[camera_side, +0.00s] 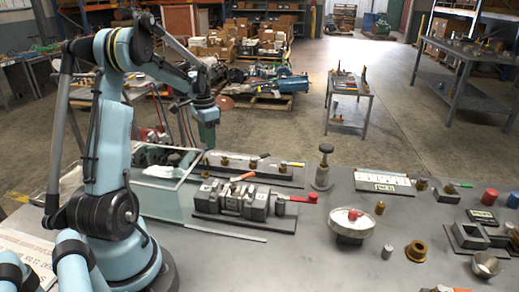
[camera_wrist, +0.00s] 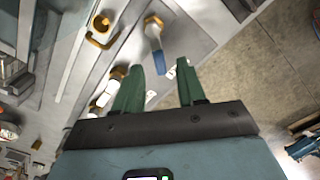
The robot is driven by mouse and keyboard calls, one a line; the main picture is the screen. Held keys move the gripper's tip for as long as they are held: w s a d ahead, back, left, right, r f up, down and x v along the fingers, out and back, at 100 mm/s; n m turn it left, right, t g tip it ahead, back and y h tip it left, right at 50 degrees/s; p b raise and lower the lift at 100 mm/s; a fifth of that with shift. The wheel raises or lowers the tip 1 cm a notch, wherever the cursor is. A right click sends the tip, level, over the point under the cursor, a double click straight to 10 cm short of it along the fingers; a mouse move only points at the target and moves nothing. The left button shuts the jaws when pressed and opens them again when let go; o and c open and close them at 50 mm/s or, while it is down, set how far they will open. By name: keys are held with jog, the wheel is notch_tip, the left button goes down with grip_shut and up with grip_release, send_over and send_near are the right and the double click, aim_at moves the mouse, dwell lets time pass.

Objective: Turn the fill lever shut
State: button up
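My gripper (camera_wrist: 160,75) is open and empty, its two green fingers apart. In the side view my gripper (camera_side: 208,142) hangs above the left end of the rear valve board (camera_side: 285,179). In the wrist view a blue-handled lever (camera_wrist: 157,55) on a white and brass fitting lies beyond the gap between the fingertips, apart from them. A brass hook-shaped part (camera_wrist: 101,26) is left of it. In the side view a grey valve block (camera_side: 240,203) carries a red-handled lever (camera_side: 303,198) and an orange-handled lever (camera_side: 243,177). No label shows which one is the fill lever.
A clear-walled tank (camera_side: 165,200) stands left of the valve block. Several small brass and grey parts crowd the right side of the table.

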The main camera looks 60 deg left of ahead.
jog(key=shift+f, duration=0.75)
jog(key=shift+c, duration=0.2)
grip_shut()
jog(key=m, duration=0.1)
jog(key=d+m, duration=0.1)
jog(key=m, duration=0.2)
jog(key=shift+s+d+m, duration=0.15)
jog(key=shift+d+m, duration=0.15)
jog(key=shift+s+d+m, duration=0.15)
jog(key=shift+d+m, duration=0.1)
jog(key=shift+m, duration=0.6)
jog(key=shift+s+d+m, duration=0.15)
jog(key=shift+d+m, duration=0.1)
jog(key=shift+m, duration=0.65)
jog(key=shift+s+d+m, duration=0.15)
jog(key=shift+d+m, duration=0.1)
jog(key=shift+m, duration=0.6)
